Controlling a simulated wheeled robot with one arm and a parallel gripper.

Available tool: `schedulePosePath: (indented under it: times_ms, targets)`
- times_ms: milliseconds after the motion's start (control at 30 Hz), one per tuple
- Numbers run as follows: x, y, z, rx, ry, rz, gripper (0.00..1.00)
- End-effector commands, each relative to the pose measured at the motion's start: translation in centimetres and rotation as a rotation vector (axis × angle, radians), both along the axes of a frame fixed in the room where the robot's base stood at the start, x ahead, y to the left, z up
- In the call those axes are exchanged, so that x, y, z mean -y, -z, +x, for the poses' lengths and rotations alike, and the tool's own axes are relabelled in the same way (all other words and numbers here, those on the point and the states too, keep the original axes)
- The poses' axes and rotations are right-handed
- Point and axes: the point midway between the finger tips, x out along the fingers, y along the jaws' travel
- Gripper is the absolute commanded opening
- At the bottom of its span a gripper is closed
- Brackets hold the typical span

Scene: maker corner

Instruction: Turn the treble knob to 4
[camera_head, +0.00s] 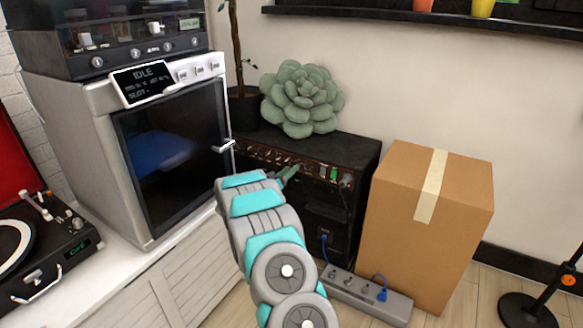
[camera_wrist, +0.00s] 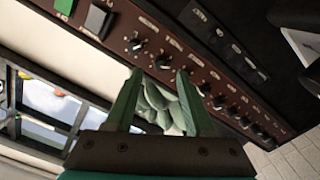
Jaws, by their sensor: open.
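The black amplifier (camera_head: 330,210) stands on the floor with a brown control panel (camera_head: 262,156) along its upper front edge. In the wrist view the panel (camera_wrist: 150,27) runs diagonally and carries a row of several small dark knobs, including one knob (camera_wrist: 136,45) and a neighbouring knob (camera_wrist: 164,61). The labels are too small to read, so I cannot tell which is the treble knob or where it points. My gripper (camera_head: 291,172) is in front of the panel. In the wrist view its two green fingers (camera_wrist: 158,75) are apart, with nothing held between them.
A green succulent (camera_head: 302,98) sits on the amplifier. A cardboard box (camera_head: 430,220) stands close at its right, and a power strip (camera_head: 367,295) lies in front. A cabinet-like machine (camera_head: 170,150) with a protruding door handle (camera_head: 223,146) is close at the left.

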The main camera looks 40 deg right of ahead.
Motion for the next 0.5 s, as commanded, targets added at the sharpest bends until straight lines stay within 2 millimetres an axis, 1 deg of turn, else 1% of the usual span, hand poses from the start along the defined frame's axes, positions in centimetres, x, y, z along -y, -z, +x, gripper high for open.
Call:
schedulePosePath:
  times_ms: [33,200,333,500]
  targets:
    - [0.8,0.0,0.3,0.002,0.0,0.001,0.54]
    - [2.5,0.0,1.0,0.0,-0.001,0.002,0.54]
    - [3.1,-0.1,1.3,0.002,-0.001,0.0,0.54]
    - [3.2,-0.1,1.4,0.001,-0.002,0.001,0.54]
